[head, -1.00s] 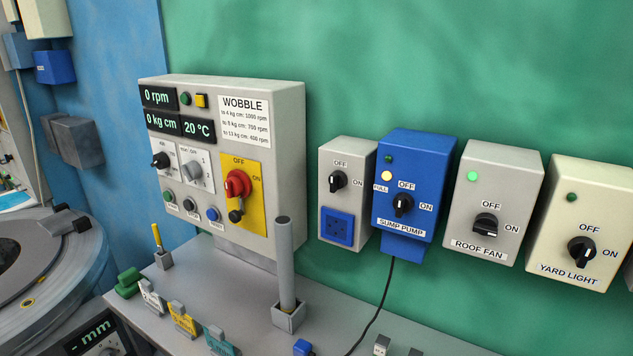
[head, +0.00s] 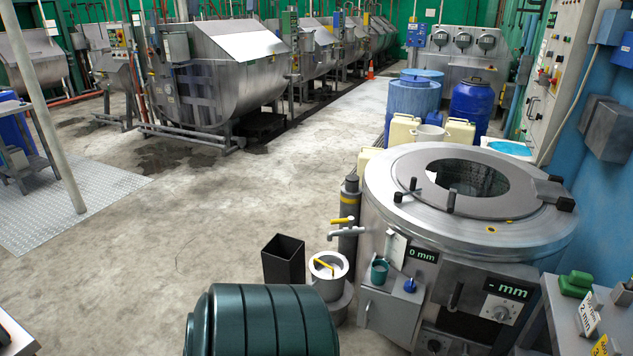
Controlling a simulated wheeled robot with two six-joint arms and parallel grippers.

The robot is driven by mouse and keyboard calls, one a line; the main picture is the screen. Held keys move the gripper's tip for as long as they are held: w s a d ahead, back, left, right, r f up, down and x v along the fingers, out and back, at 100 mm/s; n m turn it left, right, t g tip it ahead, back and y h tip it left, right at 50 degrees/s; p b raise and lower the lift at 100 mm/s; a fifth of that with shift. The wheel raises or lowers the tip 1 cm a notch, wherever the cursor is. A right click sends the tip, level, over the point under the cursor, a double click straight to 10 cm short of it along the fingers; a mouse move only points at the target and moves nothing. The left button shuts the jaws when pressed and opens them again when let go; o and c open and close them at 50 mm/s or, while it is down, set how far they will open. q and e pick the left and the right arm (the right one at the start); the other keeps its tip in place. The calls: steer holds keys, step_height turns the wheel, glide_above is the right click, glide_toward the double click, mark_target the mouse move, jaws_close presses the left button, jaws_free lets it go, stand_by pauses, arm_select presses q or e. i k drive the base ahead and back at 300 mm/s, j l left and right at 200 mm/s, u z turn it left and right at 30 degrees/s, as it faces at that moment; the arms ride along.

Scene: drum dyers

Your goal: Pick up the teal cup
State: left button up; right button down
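A small teal cup (head: 379,271) stands on a grey ledge at the front left of the round steel machine (head: 470,205). It looks upright and close to a blue knob (head: 410,285). A grey tap with a yellow handle (head: 343,221) is just up and left of the cup. Neither of my grippers shows in the head view.
A dark green ribbed barrel (head: 262,322) is in the foreground. A black open bin (head: 284,260) and a white bucket (head: 328,268) stand left of the ledge. Blue drums (head: 471,104) are behind the machine. The concrete floor (head: 190,235) at left is largely clear.

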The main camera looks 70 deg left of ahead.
mark_target(380, 268)
steer(key=k+u, duration=0.1)
steer(key=u, duration=0.35)
steer(key=k+u, duration=0.15)
steer(key=u, duration=0.35)
steer(key=k+u, duration=0.1)
steer(key=u, duration=0.35)
steer(key=i+l+u, duration=0.45)
steer(key=u, duration=0.15)
